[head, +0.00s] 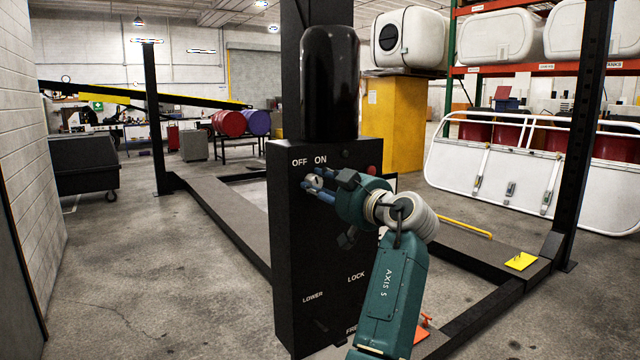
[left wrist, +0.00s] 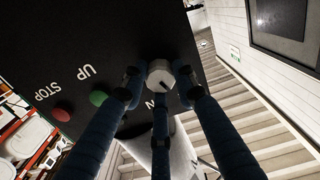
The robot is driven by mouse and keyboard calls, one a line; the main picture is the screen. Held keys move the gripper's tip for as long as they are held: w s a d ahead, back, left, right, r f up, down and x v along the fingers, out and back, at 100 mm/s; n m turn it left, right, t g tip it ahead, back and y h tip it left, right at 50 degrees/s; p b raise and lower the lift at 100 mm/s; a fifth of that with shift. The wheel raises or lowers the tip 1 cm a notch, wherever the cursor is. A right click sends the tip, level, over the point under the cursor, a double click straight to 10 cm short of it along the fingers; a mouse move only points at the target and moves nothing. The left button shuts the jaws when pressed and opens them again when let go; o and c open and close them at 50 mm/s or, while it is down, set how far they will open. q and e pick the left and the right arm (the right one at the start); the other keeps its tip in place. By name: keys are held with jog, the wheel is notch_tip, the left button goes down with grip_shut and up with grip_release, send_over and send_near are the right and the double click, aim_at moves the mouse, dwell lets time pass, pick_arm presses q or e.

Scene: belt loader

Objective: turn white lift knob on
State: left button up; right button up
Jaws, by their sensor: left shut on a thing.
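The white lift knob (head: 314,182) sits on the front of the black control box (head: 290,235), below the printed words OFF and ON. In the left wrist view the knob (left wrist: 160,75) is a pale disc with a short dark mark on its face. My left gripper (head: 318,190) is at the knob, with its blue fingers around it. In the left wrist view the gripper (left wrist: 158,84) has a finger on each side of the knob and a third below it. It is shut on the knob. The fingers partly hide the OFF/ON lettering there. My right gripper is in neither view.
A red button (head: 371,170) is to the right on the box; a green button (left wrist: 98,98) shows beside the UP label in the left wrist view. A black cylinder (head: 330,85) stands above the box.

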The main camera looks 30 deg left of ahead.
pick_arm(q)
jog(key=m, duration=0.1)
jog(key=r+m+p, duration=0.1)
jog(key=m, duration=0.1)
jog(key=m+p, duration=0.1)
jog(key=m, duration=0.1)
jog(key=shift+r, duration=0.25)
jog(key=shift+f+m+p, duration=0.1)
jog(key=shift+m+p, duration=0.95)
jog(key=shift+m, duration=1.35)
jog(key=o, duration=1.1)
jog(key=shift+w+f, duration=0.1)
jog(key=shift+o, duration=0.2)
jog(key=shift+f, duration=0.2)
jog(key=shift+f, duration=0.1)
jog(key=shift+d, duration=0.4)
jog(key=v, duration=1.1)
